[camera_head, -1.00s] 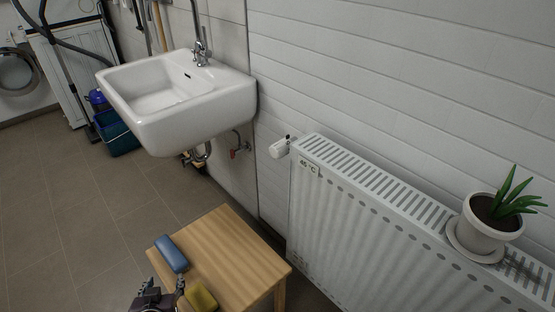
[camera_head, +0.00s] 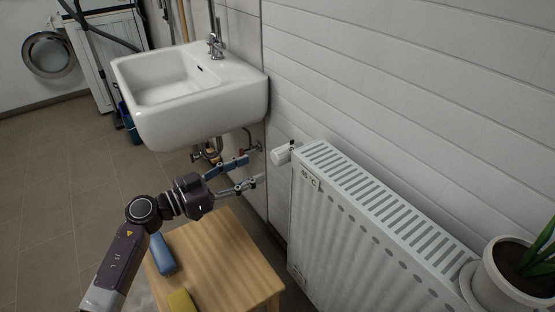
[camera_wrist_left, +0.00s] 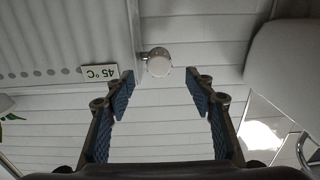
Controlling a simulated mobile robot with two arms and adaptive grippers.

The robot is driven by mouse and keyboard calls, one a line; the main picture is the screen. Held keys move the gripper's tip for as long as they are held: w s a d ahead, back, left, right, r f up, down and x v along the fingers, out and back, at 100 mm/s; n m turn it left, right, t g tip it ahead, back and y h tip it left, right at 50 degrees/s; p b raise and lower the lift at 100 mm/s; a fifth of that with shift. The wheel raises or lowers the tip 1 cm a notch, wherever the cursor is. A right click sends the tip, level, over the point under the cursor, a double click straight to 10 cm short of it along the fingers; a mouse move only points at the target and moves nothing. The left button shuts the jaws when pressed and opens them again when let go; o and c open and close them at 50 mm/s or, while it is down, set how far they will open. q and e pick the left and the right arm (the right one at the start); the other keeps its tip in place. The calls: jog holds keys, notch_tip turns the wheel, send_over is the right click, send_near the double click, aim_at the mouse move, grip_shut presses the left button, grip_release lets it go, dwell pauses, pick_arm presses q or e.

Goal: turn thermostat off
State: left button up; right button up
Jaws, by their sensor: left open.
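The white thermostat knob (camera_head: 281,154) sits at the upper left end of the white radiator (camera_head: 345,225), near the wall. A "45 °C" label (camera_head: 311,180) is on the radiator's corner. My left gripper (camera_head: 253,167) is open and empty, under the sink's right edge, with its fingers pointing toward the knob and apart from it. In the left wrist view the knob (camera_wrist_left: 159,63) shows ahead, between and beyond the open fingers (camera_wrist_left: 164,93). The label (camera_wrist_left: 100,72) appears upside down there. My right gripper is not in view.
A white sink (camera_head: 195,95) hangs above and left of my gripper, with its pipes below. A wooden stool (camera_head: 228,255) holds a blue item (camera_head: 162,254) and a yellow sponge (camera_head: 183,302). Floor at the left is clear.

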aim_at(274, 160)
pick_arm(q)
jog(key=b+x, duration=0.1)
jog(key=x, duration=0.5)
jog(key=shift+d, duration=0.1)
jog(key=shift+w+d, duration=0.4)
jog(key=shift+d, duration=0.1)
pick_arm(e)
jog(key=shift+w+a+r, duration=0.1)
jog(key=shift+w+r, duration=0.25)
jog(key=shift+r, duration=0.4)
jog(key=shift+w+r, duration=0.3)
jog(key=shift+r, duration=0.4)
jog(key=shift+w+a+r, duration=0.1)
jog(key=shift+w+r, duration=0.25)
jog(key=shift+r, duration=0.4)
pick_arm(q)
jog(key=shift+c, duration=0.7)
jog(key=c, duration=1)
